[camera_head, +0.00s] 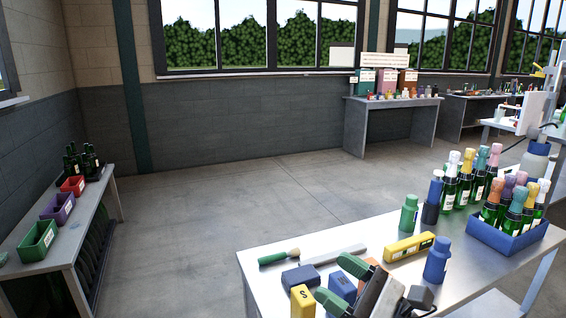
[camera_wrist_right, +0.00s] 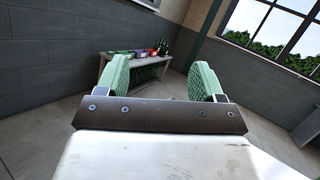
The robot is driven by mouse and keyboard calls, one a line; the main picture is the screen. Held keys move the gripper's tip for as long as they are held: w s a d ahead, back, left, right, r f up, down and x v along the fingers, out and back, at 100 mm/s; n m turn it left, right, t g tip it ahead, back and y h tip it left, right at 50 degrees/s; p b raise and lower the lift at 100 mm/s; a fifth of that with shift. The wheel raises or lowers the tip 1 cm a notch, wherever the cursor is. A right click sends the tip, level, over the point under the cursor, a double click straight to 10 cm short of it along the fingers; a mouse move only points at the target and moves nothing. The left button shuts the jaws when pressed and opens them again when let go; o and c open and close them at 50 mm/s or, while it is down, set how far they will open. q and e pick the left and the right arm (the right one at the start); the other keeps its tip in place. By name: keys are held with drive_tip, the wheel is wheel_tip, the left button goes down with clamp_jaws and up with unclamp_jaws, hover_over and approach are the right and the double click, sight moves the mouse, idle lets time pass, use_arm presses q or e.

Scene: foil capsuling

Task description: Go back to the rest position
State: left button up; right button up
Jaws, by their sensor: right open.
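My right gripper (camera_head: 342,284) is open and empty above the near edge of the metal table (camera_head: 480,278). Its two green finger pads stand wide apart in the right wrist view (camera_wrist_right: 162,68), with nothing between them. The right wrist view faces a far bench across the floor. My left gripper does not show in either view.
Foil-topped bottles stand in a blue crate (camera_head: 507,243). A side bench (camera_head: 75,236) holds coloured bins. Open floor lies between.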

drive_tip(key=s+d+f+m+t+h, duration=0.1)
drive_tip(key=d+f+m+t+h, duration=0.6)
drive_tip(key=m, duration=1)
drive_tip(key=s+d+f+m+t+h, duration=0.1)
drive_tip(key=d+f+m+h, duration=0.3)
drive_tip(key=m+h, duration=1.05)
drive_tip(key=s+d+f+m+g, duration=0.3)
drive_tip(key=s+f+m+g, duration=0.4)
drive_tip(key=m, duration=0.3)
drive_tip(key=s+a+f+m+g+y, duration=0.25)
drive_tip(key=s+f+m+g, duration=0.6)
drive_tip(key=s, duration=0.65)
wheel_tip(320, 180, down, 24)
drive_tip(key=n+g+p, duration=0.2)
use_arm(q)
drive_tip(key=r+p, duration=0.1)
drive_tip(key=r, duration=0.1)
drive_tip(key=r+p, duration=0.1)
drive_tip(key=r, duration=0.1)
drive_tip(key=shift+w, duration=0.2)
use_arm(e)
drive_tip(key=s+d+f+g, duration=0.1)
drive_tip(key=s+d+f, duration=0.2)
drive_tip(key=s+f, duration=1.2)
drive_tip(key=shift+s+f+y, duration=0.3)
drive_tip(key=shift+s+f, duration=0.1)
drive_tip(key=shift+s, duration=0.35)
